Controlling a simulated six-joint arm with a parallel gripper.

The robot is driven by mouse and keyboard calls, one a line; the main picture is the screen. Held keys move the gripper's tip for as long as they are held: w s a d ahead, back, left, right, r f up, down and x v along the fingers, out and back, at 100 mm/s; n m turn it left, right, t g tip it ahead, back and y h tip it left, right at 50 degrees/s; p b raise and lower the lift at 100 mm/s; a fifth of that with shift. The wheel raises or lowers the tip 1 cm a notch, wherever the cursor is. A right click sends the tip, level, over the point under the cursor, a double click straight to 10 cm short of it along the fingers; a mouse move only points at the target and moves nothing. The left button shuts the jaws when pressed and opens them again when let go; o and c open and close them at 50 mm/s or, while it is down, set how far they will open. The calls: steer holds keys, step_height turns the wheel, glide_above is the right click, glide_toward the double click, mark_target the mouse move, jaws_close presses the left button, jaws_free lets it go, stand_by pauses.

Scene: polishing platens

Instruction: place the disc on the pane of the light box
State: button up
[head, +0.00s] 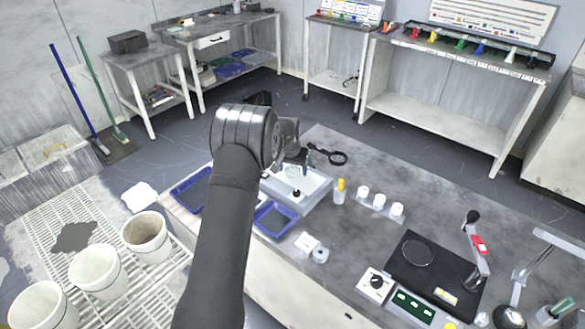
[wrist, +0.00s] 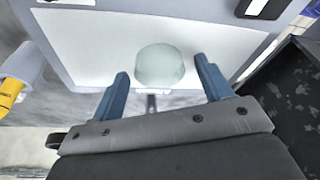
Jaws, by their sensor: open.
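The light box (head: 312,190) stands on the bench, with its white pane (wrist: 85,45) filling the upper part of the wrist view. The disc (wrist: 160,66) is pale, greenish and see-through, and appears to rest flat on the pane. It also shows as a pale round patch under my gripper in the head view (head: 292,171). My gripper (wrist: 163,72) is open, its two blue fingers apart on either side of the disc's near edge. I see a gap between the disc and each finger.
A yellow-capped bottle (head: 340,190) stands close right of the light box. Blue trays (head: 275,218) lie in front and to its left. A black ring-handled tool (head: 330,154) lies behind.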

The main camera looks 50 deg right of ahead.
steer(key=shift+r, duration=0.1)
steer(key=v, duration=1.2)
steer(key=x, duration=1.2)
steer(key=shift+f, duration=0.2)
step_height(320, 180, up, 2)
steer(key=shift+r, duration=0.55)
